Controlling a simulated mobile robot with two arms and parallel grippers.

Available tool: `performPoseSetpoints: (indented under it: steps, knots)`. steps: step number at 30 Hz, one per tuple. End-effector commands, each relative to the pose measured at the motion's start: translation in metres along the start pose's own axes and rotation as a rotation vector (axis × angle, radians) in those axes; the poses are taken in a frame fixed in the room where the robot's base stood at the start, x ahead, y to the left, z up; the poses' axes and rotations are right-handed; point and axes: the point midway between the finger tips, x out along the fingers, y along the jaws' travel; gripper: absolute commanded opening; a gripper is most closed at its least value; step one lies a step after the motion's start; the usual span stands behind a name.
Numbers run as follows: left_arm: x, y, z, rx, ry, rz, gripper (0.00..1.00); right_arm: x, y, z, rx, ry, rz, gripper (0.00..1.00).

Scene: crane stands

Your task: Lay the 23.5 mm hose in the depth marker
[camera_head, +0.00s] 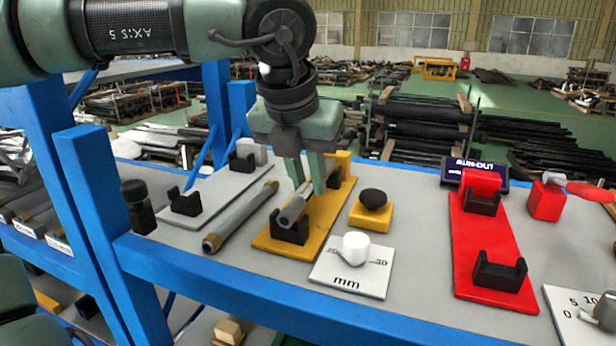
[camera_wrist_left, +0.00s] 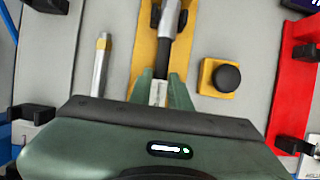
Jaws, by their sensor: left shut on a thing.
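A short grey hose (camera_head: 293,211) lies along a yellow plate (camera_head: 268,240), its near end over a black cradle (camera_head: 289,230). I cannot tell whether it rests fully in the cradle. My left gripper (camera_head: 309,188) points down and is shut on this hose. In the left wrist view the hose (camera_wrist_left: 166,45) runs away from between the fingers (camera_wrist_left: 161,92). A second grey hose with brass ends (camera_head: 240,218) lies loose on the bench, left of the yellow plate. No lettering shows which hose is 23.5 mm or which stand is the depth marker. My right gripper is out of view.
A white dial plate marked mm (camera_head: 345,281) and a yellow block with a black button (camera_head: 372,208) stand right of the yellow plate. A red plate with black cradles (camera_head: 476,245) lies farther right. A pale plate with black cradles (camera_head: 222,190) lies left. The blue frame (camera_head: 250,300) edges the bench.

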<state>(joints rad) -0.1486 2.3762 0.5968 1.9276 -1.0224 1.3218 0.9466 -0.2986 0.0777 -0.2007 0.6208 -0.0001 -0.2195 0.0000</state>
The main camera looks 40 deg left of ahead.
Motion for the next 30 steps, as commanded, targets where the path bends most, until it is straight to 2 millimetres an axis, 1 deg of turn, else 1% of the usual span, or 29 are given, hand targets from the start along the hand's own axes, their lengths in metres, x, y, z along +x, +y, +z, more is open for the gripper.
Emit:
performPoseSetpoints:
  steps: [11, 12, 14, 15, 25, 28, 30]
  knots:
    - [-0.001, 0.0, 0.001, 0.0, -0.002, 0.0, 0.0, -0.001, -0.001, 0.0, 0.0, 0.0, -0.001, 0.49]
    - [-0.001, 0.0, 0.001, 0.0, -0.002, 0.0, 0.24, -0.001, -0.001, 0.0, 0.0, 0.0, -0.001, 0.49]
    - [-0.001, 0.0, 0.001, 0.0, -0.002, 0.0, 0.41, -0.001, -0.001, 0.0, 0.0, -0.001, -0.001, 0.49]
    - [-0.001, 0.0, 0.001, 0.0, -0.002, 0.0, 0.44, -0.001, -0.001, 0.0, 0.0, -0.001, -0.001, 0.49]
    - [-0.002, 0.0, 0.0, 0.0, 0.0, 0.001, 0.44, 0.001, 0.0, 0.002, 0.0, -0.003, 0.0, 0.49]
    - [-0.011, 0.0, 0.0, 0.0, -0.003, 0.003, 0.44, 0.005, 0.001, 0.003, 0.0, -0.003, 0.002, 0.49]
    - [-0.022, 0.0, 0.0, -0.002, -0.005, 0.002, 0.44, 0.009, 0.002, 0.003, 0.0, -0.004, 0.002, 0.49]
